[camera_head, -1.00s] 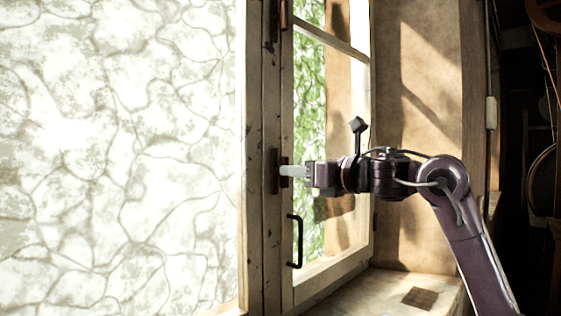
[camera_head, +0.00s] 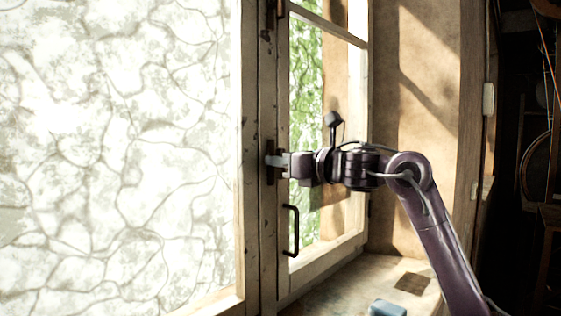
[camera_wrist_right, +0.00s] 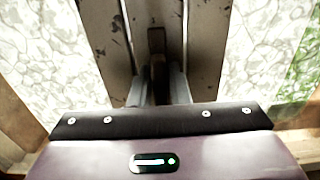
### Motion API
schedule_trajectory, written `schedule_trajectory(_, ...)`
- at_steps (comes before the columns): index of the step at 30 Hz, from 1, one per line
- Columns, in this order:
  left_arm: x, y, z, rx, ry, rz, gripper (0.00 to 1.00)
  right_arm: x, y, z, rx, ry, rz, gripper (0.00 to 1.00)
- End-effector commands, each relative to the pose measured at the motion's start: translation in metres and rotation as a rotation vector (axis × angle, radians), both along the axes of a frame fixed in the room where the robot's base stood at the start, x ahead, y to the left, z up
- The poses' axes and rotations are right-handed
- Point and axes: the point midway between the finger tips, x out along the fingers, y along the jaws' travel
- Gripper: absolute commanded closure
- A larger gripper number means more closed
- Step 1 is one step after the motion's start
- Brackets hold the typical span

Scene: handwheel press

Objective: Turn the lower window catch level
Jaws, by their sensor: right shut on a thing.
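The lower window catch (camera_head: 270,177) is a small dark metal fitting on the pale wooden window frame, above the black pull handle. My right gripper (camera_head: 276,161) reaches it from the right, with its light fingers at the catch. In the right wrist view, the dark catch (camera_wrist_right: 156,42) stands upright on the worn wood, and the two fingers of my right gripper (camera_wrist_right: 160,90) are shut on its lower part. My left gripper is not in view.
A black pull handle (camera_head: 292,231) sits on the sash just below my right gripper. Another dark fitting (camera_head: 282,9) is higher on the frame. The stone sill (camera_head: 345,285) is below, with a small pale blue-grey thing (camera_head: 386,309) at the picture's bottom edge.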

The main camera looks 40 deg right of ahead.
Motion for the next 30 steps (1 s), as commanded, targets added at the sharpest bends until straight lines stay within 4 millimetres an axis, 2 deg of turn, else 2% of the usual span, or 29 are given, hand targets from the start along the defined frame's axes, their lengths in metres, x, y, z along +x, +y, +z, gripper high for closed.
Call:
schedule_trajectory(11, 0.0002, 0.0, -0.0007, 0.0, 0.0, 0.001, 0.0, -0.0002, -0.0015, 0.0002, 0.099, 0.008, -0.003, 1.0)
schedule_trajectory(30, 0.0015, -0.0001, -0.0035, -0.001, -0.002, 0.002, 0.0, 0.0001, -0.0048, -0.001, 0.667, 0.055, -0.001, 1.0)
